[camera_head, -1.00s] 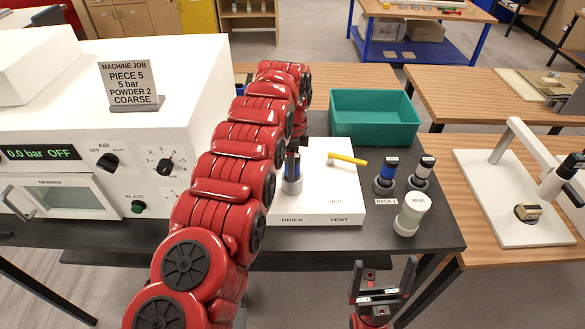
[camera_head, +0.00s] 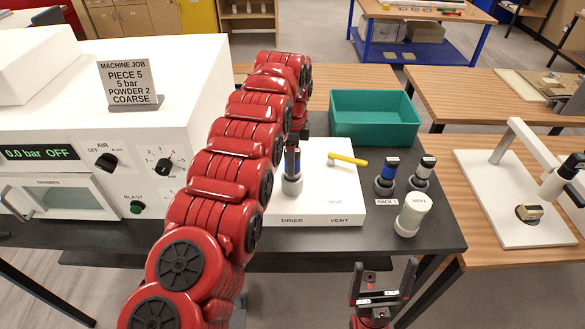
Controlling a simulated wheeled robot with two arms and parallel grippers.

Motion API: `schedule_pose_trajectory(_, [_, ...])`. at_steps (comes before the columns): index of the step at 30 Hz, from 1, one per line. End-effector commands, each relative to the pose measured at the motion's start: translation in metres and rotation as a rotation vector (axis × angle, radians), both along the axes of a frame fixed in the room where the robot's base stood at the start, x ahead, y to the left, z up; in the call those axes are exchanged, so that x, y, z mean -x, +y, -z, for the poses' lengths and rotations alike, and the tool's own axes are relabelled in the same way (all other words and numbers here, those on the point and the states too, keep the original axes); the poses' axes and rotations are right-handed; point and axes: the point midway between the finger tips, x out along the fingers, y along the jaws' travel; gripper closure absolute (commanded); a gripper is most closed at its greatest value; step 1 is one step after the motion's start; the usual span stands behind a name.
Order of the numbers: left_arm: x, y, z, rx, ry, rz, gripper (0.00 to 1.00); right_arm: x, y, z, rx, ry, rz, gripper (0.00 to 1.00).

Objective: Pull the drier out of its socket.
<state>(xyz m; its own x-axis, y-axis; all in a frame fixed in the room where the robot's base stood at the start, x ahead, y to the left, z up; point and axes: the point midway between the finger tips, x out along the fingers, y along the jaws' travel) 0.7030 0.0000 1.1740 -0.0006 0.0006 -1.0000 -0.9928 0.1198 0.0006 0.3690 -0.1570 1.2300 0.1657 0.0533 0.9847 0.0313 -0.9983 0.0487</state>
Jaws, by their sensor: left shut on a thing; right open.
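The drier (camera_head: 292,165) is a dark cylinder with a blue band. It stands upright in a grey socket collar (camera_head: 292,187) on the white block (camera_head: 316,206), above the printed word DRIER. My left gripper (camera_head: 296,146) comes down from above and is shut on the drier's top. My red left arm partly hides the gripper and the block's left side. I cannot tell whether the drier has lifted within the collar. My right gripper (camera_head: 382,290) is open and empty, low in front of the dark table (camera_head: 400,243).
A green bin (camera_head: 374,117) is behind. The white machine (camera_head: 150,70) stands left.

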Motion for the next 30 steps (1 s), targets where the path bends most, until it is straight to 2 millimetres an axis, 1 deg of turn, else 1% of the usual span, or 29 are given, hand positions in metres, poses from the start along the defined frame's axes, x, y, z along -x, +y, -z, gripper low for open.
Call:
schedule_pose_trajectory(11, [0.000, 0.000, -0.021, 0.001, 0.000, -0.001, 1.00, 0.000, 0.000, -0.004, 0.000, 0.000, 0.000, 0.00])
schedule_pose_trajectory(25, [-0.001, 0.000, -0.049, 0.001, -0.002, 0.000, 1.00, 0.000, 0.000, -0.023, 0.000, 0.000, 0.000, 0.00])
schedule_pose_trajectory(30, [0.000, 0.000, -0.059, 0.000, 0.000, 0.000, 1.00, 0.000, 0.000, -0.033, 0.000, 0.000, 0.000, 0.00])
